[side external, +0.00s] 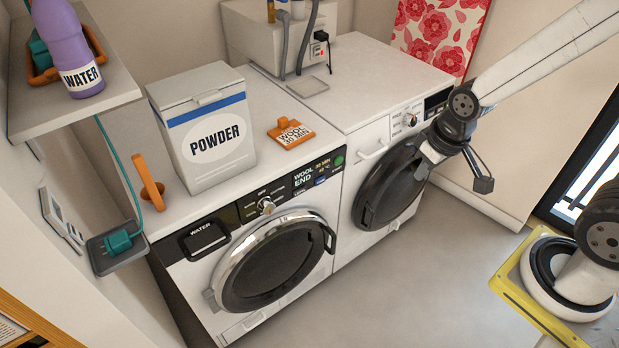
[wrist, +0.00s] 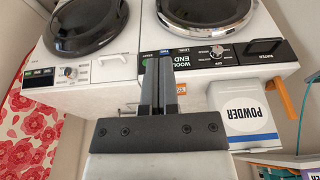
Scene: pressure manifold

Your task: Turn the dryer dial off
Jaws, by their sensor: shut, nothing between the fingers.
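The dial's exact setting is too small to read. The dryer's dark round door (side external: 383,190) is below it. My gripper (wrist: 159,62) is shut and empty, its dark fingers together. In the side view my arm's end hangs in front of the dryer, right of and below the dial, apparently apart from it.
The washer (side external: 262,252), with its own dial (side external: 266,205) and a lit display reading WOOL END, stands left of the dryer. A POWDER box (side external: 203,130) and an orange WOOL tag (side external: 291,133) are on its top. A grey box with hoses (side external: 282,45) stands behind. The floor in front is clear.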

